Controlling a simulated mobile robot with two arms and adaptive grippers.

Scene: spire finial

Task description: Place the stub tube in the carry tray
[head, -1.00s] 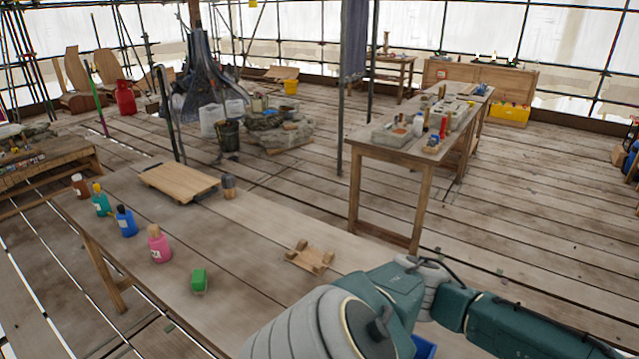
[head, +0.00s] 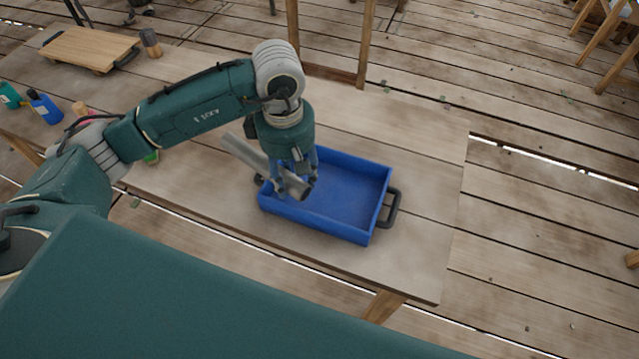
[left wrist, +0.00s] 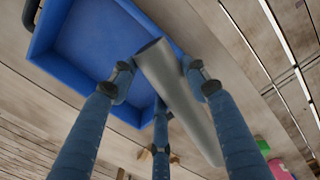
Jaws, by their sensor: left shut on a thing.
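The stub tube (head: 247,153) is a plain grey metal pipe, held slanted in my left gripper (head: 292,186). In the head view its lower right end is over the left part of the blue carry tray (head: 377,205), and its other end sticks out past the tray's left side. In the left wrist view the blue fingers are closed around the grey tube (left wrist: 178,98), with the tray (left wrist: 85,50) beyond it. The tray looks empty where I see its floor. It has black handles at its ends. My right gripper is not in view.
The tray stands on a wooden plank table (head: 420,265) near its right end. The table around the tray's right side is clear.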

